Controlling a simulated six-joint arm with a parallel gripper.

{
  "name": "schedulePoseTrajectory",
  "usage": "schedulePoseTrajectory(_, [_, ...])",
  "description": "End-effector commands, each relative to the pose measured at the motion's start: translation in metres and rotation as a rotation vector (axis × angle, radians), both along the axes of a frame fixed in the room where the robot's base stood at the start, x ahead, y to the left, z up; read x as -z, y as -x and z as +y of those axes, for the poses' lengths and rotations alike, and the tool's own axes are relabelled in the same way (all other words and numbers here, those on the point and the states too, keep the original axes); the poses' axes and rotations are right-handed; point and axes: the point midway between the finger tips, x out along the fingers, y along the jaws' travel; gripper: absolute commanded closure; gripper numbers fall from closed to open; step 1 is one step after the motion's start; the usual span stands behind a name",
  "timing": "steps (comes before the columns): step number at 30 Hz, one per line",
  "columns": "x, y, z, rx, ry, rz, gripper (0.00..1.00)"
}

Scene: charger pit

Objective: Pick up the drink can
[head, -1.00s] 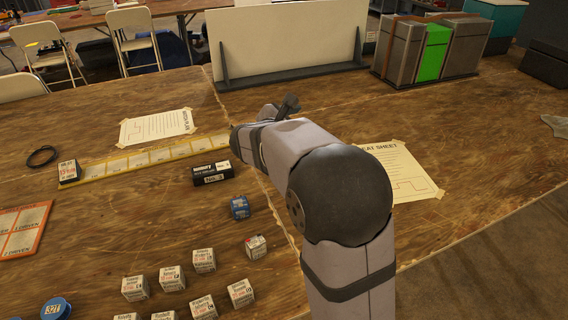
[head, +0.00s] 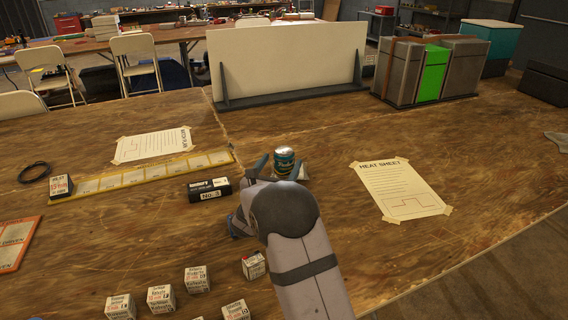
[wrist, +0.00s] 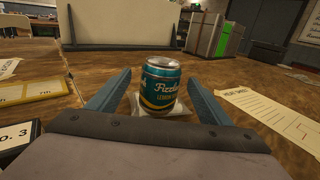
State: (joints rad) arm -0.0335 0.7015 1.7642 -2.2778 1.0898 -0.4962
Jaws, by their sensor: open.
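The drink can (head: 284,160) is teal with a yellow band and stands upright on the wooden table, on a small pale pad (wrist: 163,107). It also shows in the wrist view (wrist: 160,88), between and beyond the fingers. My gripper (head: 281,167) is open, with one finger to each side of the can. In the wrist view my gripper (wrist: 158,88) shows a gap between each finger and the can. The can's lower part is hidden by my arm in the head view.
A black box marked No. 3 (head: 210,190) lies left of my gripper. The heat sheet (head: 399,190) is taped down to the right. A white panel (head: 290,58) and grey and green bins (head: 430,72) stand behind. Several small boxes (head: 161,299) sit in front.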

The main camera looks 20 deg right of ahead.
Motion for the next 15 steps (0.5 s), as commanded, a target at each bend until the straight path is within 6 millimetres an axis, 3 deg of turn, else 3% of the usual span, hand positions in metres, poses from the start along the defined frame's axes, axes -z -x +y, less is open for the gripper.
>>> schedulePoseTrajectory(15, [0.005,-0.016,-0.014,0.001,-0.001,-0.001,0.27])
